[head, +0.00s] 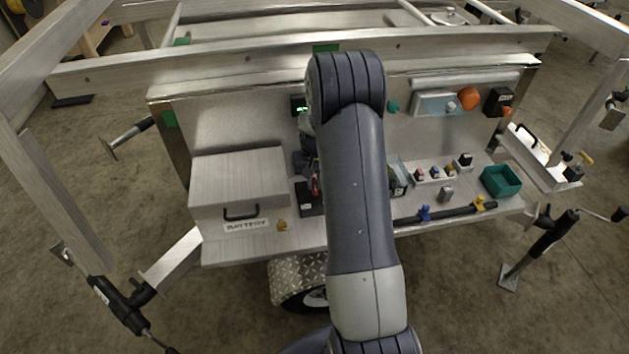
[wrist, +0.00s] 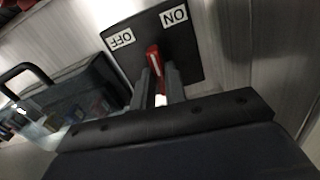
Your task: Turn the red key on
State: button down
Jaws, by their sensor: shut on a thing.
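The red key (wrist: 154,62) stands out from a black switch plate (wrist: 190,48) in the wrist view. The plate has a white OFF label at its left and a white ON label at its right. The key lies between the two labels, below them in the picture. My gripper (wrist: 160,76) has its two grey fingers shut on the key, one on each side. In the head view a bit of the red key (head: 315,186) shows beside my arm, above the black plate (head: 308,200).
A metal battery box (head: 240,190) with a black handle stands left of the switch. Right of my arm are several small switches, a green tray (head: 501,181) and a black bar (head: 440,214) with blue and yellow clips. An orange lamp (head: 468,98) is on the panel.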

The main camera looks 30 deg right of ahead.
aim_at(314, 184)
jog(key=shift+m, duration=0.3)
jog(key=m+b, duration=0.1)
jog(key=m, duration=0.2)
jog(key=shift+m+b, duration=0.65)
jog(key=shift+m, duration=1.45)
jog(key=c, duration=1.4)
grip_release()
jog(key=shift+c, duration=0.2)
jog(key=shift+r, duration=0.1)
notch_tip(314, 184, up, 11)
jog(key=shift+f, duration=0.2)
